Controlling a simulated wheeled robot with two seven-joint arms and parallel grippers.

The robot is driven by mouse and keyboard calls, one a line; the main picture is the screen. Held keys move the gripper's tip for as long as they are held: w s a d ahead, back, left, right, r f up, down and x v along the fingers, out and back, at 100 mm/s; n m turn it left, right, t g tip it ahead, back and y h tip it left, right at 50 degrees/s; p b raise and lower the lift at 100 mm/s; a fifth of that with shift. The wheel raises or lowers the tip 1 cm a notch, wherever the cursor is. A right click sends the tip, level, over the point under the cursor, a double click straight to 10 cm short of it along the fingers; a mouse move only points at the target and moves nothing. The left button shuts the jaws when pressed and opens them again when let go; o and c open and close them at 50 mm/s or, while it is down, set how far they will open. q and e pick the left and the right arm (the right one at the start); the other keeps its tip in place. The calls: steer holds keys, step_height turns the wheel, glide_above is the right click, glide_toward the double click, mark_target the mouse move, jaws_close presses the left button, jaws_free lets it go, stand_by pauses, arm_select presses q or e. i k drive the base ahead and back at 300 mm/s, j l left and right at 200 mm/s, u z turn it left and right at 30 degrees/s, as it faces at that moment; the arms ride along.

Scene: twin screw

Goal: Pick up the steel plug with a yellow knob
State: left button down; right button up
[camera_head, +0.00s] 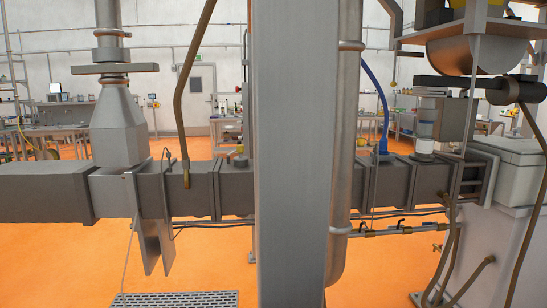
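I cannot make out a steel plug with a yellow knob in the head view. Neither of my grippers shows in this view, so I cannot tell where they are relative to the plug. A wide grey upright post (293,150) fills the middle of the view and hides what is behind it.
A long grey machine barrel (45,192) runs across the view behind the post. A grey funnel (117,125) stands on it at left. A machine cabinet (500,210) stands at right. A floor grate (175,299) lies at bottom left. Orange floor (215,270) is open around it.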

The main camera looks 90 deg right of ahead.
mark_target(240, 148)
steer(key=i+l+z, duration=0.25)
steer(key=z, duration=0.2)
steer(key=i+l+z, duration=0.15)
steer(key=i+z, duration=0.2)
steer(key=z, duration=0.15)
steer(key=i+z, duration=0.3)
steer(key=z, duration=0.15)
steer(key=i+z, duration=0.45)
steer(key=i+j+z, duration=0.15)
steer(key=z, duration=0.35)
steer(key=i+l+z, duration=0.1)
steer(key=i, duration=0.45)
steer(key=i+l+z, duration=0.15)
steer(key=i+l, duration=0.15)
steer(key=i, duration=0.25)
